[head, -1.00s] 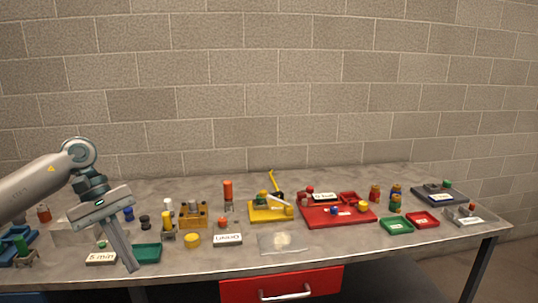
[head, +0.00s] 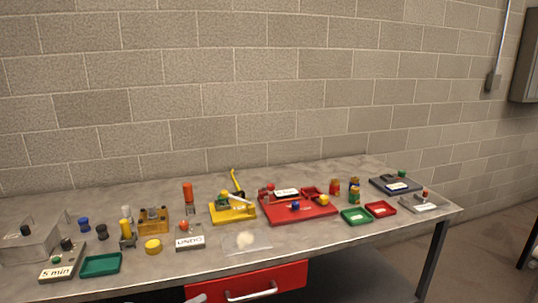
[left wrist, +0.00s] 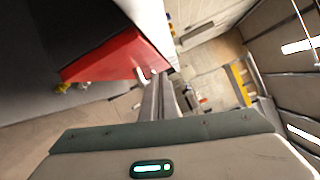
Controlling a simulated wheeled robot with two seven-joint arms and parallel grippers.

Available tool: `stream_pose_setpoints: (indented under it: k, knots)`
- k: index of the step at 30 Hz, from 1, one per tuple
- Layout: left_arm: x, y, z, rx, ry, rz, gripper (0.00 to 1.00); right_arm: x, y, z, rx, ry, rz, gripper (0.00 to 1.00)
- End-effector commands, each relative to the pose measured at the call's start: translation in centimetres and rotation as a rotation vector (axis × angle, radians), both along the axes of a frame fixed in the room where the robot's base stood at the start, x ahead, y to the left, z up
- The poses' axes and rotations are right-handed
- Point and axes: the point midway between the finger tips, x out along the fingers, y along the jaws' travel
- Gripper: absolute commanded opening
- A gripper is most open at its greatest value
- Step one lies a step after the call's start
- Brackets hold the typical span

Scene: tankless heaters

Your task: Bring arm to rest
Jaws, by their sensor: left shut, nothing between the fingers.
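My left gripper (left wrist: 158,82) shows in the left wrist view, its two long grey fingers together with nothing between them. It is beside the red drawer unit (left wrist: 110,57), with the fingertips close to the drawer's pale handle; I cannot tell whether they touch. In the head view only a small pale piece, likely of my left arm, shows at the bottom edge beside the red drawer (head: 262,281) under the table. My right gripper is in neither view.
The metal table (head: 330,248) carries a red tray (head: 313,213), a yellow stand (head: 232,215), green dishes (head: 101,265), a grey box (head: 28,237) and several small parts. A block wall stands behind. Open floor lies right of the table.

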Motion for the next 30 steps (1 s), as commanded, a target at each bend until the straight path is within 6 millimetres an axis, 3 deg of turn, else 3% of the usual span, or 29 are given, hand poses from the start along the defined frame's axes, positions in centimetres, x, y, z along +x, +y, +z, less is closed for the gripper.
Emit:
stream_pose_setpoints:
  k: [1, 3, 8, 14, 21, 30]
  knots:
    - [-0.6, 0.4, -3.2, -0.057, 0.095, 0.067, 0.00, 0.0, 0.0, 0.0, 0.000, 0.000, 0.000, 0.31]
    - [-1.4, 1.3, -7.0, -0.130, 0.215, 0.156, 0.00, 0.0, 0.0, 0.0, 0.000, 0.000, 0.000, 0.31]
    - [-4.4, 3.1, -15.4, -0.276, 0.461, 0.343, 0.00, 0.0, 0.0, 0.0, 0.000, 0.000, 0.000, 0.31]
    - [-10.3, 4.8, -25.1, -0.428, 0.730, 0.562, 0.00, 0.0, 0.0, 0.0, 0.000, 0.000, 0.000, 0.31]
    - [-19.5, 6.0, -35.0, -0.581, 1.009, 0.813, 0.00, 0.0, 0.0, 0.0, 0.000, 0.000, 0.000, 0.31]
    - [-33.5, 6.1, -44.7, -0.735, 1.310, 1.126, 0.00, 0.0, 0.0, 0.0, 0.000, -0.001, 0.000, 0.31]
